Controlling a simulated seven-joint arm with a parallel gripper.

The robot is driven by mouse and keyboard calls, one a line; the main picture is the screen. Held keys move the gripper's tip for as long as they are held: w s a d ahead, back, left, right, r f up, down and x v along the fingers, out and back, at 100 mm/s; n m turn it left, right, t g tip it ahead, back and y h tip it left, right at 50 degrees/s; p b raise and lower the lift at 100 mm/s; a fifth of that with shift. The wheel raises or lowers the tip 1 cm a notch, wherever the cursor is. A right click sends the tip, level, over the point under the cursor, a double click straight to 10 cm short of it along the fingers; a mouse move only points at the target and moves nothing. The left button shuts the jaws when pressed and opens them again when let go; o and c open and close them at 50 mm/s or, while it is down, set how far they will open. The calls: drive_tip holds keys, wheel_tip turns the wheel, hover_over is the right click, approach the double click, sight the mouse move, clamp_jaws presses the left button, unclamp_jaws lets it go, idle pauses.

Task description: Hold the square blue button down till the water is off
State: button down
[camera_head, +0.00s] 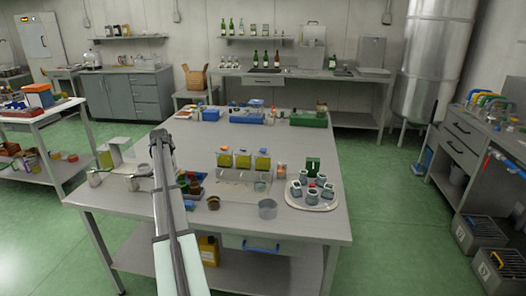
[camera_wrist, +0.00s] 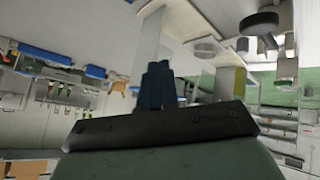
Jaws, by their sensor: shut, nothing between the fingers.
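I cannot make out the square blue button in either view, nor any running water. A pale upright dispenser-like stand (camera_head: 117,153) with a yellow-green block stands at the table's left side. It may be the thing with the button, but I cannot tell. My gripper (camera_wrist: 158,68) shows in the wrist view as two dark blue fingers pressed together, with nothing between them. A pale post (camera_wrist: 150,38) and a yellow-green block (camera_wrist: 240,84) lie beyond the fingers there. In the head view my arm reaches up to the table's left part, and the fingers are hard to make out.
On the grey table (camera_head: 110,198), metal cups, brown bowls, a rack of yellow-green jars (camera_head: 243,161), a grey cup (camera_head: 267,209) and a plate of small jars (camera_head: 296,198) stand near my arm. Blue trays and a green tray (camera_head: 309,120) lie farther back. The table's middle is fairly clear.

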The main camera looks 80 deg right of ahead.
sight(261, 149)
drive_tip(key=s+d+r+m+y, duration=0.1)
drive_tip(key=s+d, duration=0.2)
drive_tip(key=s, duration=0.4)
drive_tip(key=s+d+r+m, duration=0.2)
drive_tip(key=s+d, duration=0.1)
drive_tip(key=s, duration=0.5)
drive_tip(key=s+d+r+m+t+y, duration=0.1)
drive_tip(key=s+d, duration=0.3)
drive_tip(key=s, duration=0.4)
drive_tip(key=shift+r+y, duration=0.3)
drive_tip(key=shift+r, duration=0.1)
drive_tip(key=s+d+r+m+t, duration=0.1)
drive_tip(key=s+r, duration=0.1)
drive_tip(key=s, duration=0.5)
drive_tip(key=s+r+m+t, duration=0.1)
drive_tip(key=s+r, duration=0.2)
drive_tip(key=s, duration=0.4)
drive_tip(key=s+d+r+t+y, duration=0.1)
drive_tip(key=s+r, duration=0.2)
drive_tip(key=s, duration=0.4)
drive_tip(key=shift+s+d+m, duration=0.2)
drive_tip(key=shift+d+m, duration=0.1)
drive_tip(key=shift+m, duration=0.1)
drive_tip(key=shift+f, duration=0.15)
